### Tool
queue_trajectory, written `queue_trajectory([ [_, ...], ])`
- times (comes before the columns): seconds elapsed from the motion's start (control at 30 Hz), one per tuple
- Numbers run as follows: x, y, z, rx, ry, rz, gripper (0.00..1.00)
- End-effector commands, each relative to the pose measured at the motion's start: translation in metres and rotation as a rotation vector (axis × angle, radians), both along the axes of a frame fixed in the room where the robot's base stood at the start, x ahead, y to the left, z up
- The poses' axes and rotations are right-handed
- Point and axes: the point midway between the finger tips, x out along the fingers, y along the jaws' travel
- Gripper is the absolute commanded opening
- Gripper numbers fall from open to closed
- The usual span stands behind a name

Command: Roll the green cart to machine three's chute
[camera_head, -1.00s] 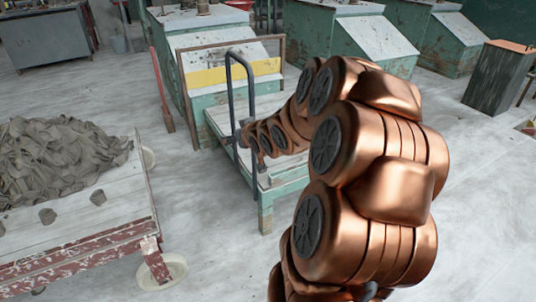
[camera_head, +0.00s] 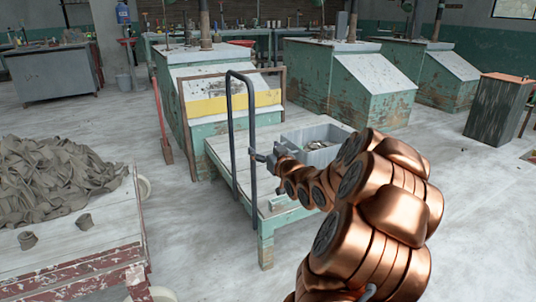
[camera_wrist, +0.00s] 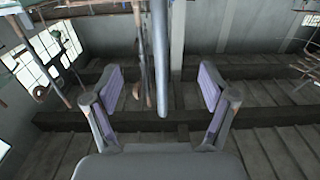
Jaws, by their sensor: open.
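The green cart (camera_head: 266,245) has a pale deck, worn green legs and a dark blue-grey hoop handle (camera_head: 230,120) at its near left end. A grey bin (camera_head: 316,157) with scraps inside stands on its deck. My gripper (camera_head: 259,156) is open, beside the handle's right post. In the wrist view its two fingers (camera_wrist: 160,92) stand apart, with a blue-grey bar between them in the picture. Contact cannot be told. Several green machines with sloped hoods stand behind; the nearest (camera_head: 212,125) is just beyond the cart. I see no machine numbers and cannot identify machine three's chute.
A worn red and white trolley (camera_head: 75,262) heaped with grey clay (camera_head: 50,180) stands close at the left. A red-handled shovel (camera_head: 162,125) leans near the nearest machine. A dark bin (camera_head: 497,110) is at the right. Open floor (camera_head: 460,200) lies at the right.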

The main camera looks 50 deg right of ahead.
Motion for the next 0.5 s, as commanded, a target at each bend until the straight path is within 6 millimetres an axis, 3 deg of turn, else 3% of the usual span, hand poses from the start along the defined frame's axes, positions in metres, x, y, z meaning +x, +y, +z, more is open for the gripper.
queue_trajectory([
  [0.5,0.060,-0.020,0.001,0.003,0.002,0.001,0.83],
])
